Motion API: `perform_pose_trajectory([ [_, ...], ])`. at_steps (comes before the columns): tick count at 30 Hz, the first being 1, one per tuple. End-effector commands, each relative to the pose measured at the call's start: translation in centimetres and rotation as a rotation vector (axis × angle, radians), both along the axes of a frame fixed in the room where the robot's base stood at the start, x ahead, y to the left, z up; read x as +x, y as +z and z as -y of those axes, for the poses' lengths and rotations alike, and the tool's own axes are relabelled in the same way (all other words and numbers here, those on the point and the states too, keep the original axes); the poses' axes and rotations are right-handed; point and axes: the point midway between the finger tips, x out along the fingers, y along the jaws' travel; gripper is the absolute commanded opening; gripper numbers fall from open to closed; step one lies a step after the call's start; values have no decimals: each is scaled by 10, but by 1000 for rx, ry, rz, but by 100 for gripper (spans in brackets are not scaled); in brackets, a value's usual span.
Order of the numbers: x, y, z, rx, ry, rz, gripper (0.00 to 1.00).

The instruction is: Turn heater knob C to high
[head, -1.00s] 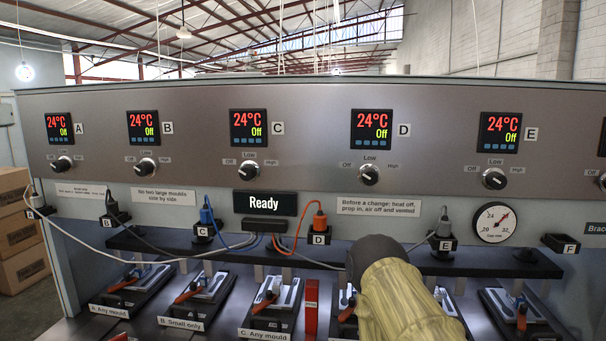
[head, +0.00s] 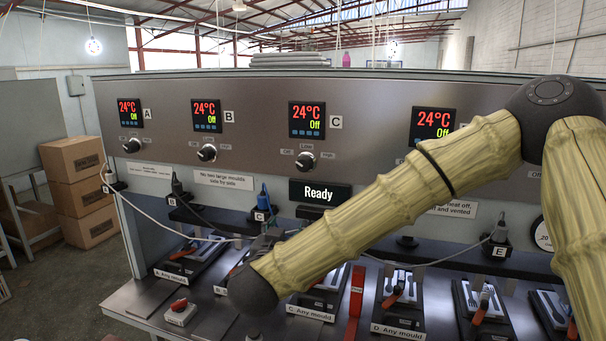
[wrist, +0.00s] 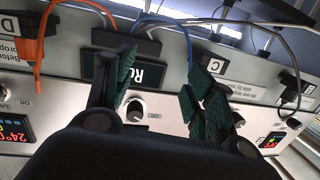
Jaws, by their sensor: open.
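Knob C (head: 305,160) is a round dark knob with a pale face, under the C display (head: 306,119), which reads 24°C and Off. Off, Low and High marks surround it; its exact pointer angle is too small to tell. In the wrist view, which is upside down, the knob (wrist: 136,108) shows beyond and between the two green-padded fingers. My gripper (wrist: 158,78) is open and empty, apart from the knob as far as I can see. In the head view my forearm crosses the panel's right part, and the gripper is mostly hidden beyond the wrist.
The Ready sign (head: 320,192) sits just below knob C. Knob B (head: 207,153) is to its left; knob D is hidden behind my arm. Cables and a blue plug (head: 264,198) hang below. Presses line the bench, with a red upright bar (head: 355,290) among them.

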Motion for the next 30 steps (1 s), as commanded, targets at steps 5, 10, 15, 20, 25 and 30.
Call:
perform_pose_trajectory([
  [5,-7,98,2,1,-98,80,54],
  [10,-11,128,5,-1,-133,99,54],
  [15,3,132,10,1,-137,98,54],
  [20,27,132,18,1,-136,98,54],
  [25,53,132,26,1,-136,98,54],
  [30,74,131,32,1,-135,99,54],
])
